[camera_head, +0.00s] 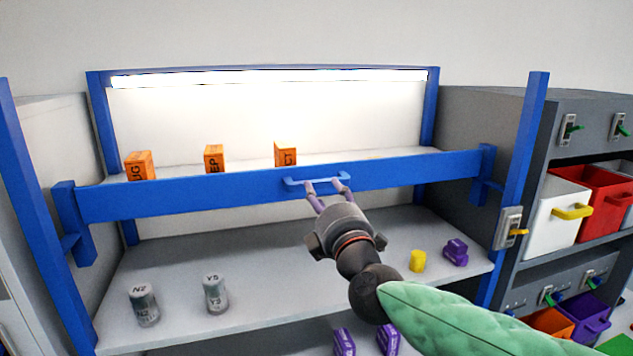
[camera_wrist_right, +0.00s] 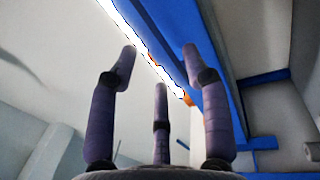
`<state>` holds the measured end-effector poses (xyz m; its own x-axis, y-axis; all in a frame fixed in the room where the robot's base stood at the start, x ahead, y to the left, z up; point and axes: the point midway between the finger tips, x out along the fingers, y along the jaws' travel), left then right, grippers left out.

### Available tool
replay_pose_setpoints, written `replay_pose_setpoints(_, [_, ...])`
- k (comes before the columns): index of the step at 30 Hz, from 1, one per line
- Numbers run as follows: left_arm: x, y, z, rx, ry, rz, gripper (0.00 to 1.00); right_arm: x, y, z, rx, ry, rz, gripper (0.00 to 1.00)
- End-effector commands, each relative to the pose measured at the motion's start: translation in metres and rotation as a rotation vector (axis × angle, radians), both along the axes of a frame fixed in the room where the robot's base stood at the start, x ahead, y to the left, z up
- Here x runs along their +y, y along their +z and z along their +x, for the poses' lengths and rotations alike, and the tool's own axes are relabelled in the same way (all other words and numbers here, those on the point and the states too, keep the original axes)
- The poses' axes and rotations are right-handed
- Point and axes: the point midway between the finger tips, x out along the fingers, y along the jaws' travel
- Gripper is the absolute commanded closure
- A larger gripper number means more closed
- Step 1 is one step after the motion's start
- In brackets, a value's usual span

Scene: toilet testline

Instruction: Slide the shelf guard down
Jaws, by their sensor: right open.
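The shelf guard (camera_head: 220,192) is a long blue bar across the front of the upper shelf, with a lighter blue handle (camera_head: 316,181) near its middle. It spans the two blue side posts through end brackets. My right gripper (camera_head: 325,184) is at the handle, its purple fingers apart, with tips overlapping the handle in the head view. I cannot tell whether they touch it. In the right wrist view the fingers (camera_wrist_right: 158,75) are spread with nothing between them, and the blue guard (camera_wrist_right: 215,60) runs behind the right finger. My left gripper is not in view.
Orange boxes (camera_head: 214,158) stand on the upper shelf behind the guard. Grey canisters (camera_head: 144,305), a yellow piece (camera_head: 417,260) and a purple piece (camera_head: 455,252) are on the lower shelf. A grey cabinet (camera_head: 483,115) with coloured bins stands at right. The lower shelf's middle is clear.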

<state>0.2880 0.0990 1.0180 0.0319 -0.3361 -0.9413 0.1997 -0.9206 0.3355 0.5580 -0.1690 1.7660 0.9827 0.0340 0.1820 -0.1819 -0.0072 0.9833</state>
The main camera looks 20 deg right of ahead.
Motion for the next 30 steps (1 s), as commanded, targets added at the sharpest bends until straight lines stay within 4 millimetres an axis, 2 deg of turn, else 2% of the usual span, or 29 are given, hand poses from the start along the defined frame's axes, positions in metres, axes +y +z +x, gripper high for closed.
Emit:
replay_pose_setpoints(3, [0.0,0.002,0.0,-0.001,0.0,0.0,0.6,0.001,0.004,0.02,0.0,-0.001,0.0,0.52])
replay_pose_setpoints(9, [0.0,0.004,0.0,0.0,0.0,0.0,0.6,0.001,0.008,0.041,0.0,-0.001,0.001,0.52])
replay_pose_setpoints(22, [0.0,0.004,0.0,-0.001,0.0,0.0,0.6,0.002,0.01,0.048,-0.001,0.0,0.001,0.52])
replay_pose_setpoints(27, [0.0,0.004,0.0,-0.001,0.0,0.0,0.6,0.002,0.01,0.048,-0.001,0.0,0.001,1.0])
replay_pose_setpoints(30, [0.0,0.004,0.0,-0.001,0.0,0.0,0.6,0.002,0.01,0.048,-0.001,0.0,0.001,1.0])
